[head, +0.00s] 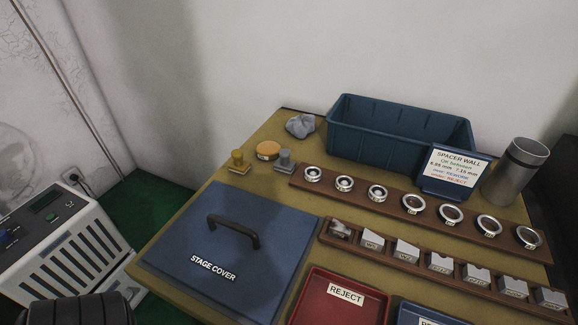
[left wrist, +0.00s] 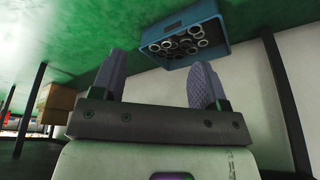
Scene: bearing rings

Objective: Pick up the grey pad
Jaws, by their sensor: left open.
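The likely grey pad (head: 285,160) is a small grey block with a knob-like top. My right gripper is in neither view.
A crumpled grey cloth (head: 300,125) lies behind the pad. A blue bin (head: 395,135), a ring rack (head: 470,231), a stage cover (head: 225,262) and a red reject tray (head: 340,299) crowd the table. The left wrist view shows a blue crate of rings (left wrist: 180,57).

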